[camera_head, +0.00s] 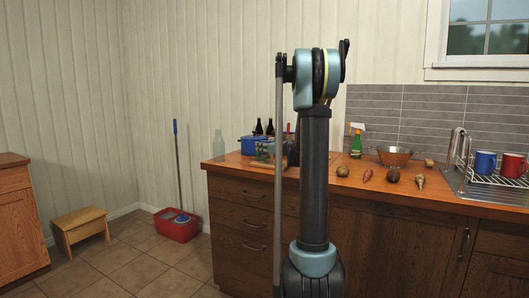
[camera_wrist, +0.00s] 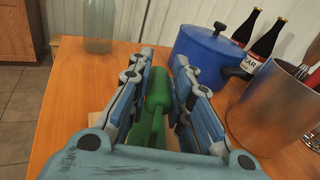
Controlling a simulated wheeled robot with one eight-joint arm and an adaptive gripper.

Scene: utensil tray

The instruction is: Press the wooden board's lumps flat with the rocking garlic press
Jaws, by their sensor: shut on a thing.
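My gripper (camera_wrist: 161,72) is shut on the green handle of the rocking garlic press (camera_wrist: 154,100), which shows between its fingers in the wrist view. The lower part of the press is hidden by the fingers and the gripper body. A small piece of pale wood (camera_wrist: 97,118), seemingly the wooden board, shows beside the left finger. Its lumps are hidden, and I cannot tell whether the press touches it. In the head view my arm covers most of this spot.
A blue pot (camera_wrist: 208,55), dark bottles (camera_wrist: 262,38) and a metal container (camera_wrist: 270,108) stand close on the right. A clear glass bottle (camera_wrist: 99,25) stands at the far left.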

